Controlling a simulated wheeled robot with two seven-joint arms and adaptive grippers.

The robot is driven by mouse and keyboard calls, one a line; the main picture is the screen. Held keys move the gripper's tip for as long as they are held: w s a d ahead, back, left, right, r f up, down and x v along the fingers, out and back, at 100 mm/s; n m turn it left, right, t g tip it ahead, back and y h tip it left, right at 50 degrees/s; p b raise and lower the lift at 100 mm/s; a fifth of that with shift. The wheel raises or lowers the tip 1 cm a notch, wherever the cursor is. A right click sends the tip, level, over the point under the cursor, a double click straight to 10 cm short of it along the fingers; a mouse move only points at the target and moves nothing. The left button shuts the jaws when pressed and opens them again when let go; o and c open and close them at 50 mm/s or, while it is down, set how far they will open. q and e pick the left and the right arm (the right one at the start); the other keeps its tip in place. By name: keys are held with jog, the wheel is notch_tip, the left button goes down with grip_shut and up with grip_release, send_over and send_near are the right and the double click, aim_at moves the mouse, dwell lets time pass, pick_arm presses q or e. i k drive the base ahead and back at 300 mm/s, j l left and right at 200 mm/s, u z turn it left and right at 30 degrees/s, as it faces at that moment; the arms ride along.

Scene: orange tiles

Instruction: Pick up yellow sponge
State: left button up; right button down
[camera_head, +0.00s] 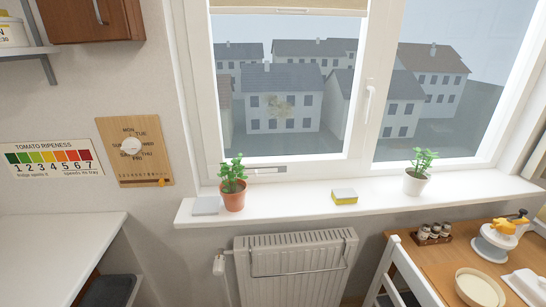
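A small yellow sponge with a pale grey-white top (344,197) lies on the white windowsill (292,212), between two potted plants. Nothing touches it and it is fully visible. Neither my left gripper nor my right gripper shows in the head view.
A plant in a terracotta pot (233,195) and a light grey flat block (205,205) stand left of the sponge on the sill. A plant in a white pot (416,181) stands to its right. A radiator (293,268) is below. A wooden table (470,250) holds several items at right.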

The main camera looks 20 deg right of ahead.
aim_at(347, 196)
jog(key=z, duration=1.25)
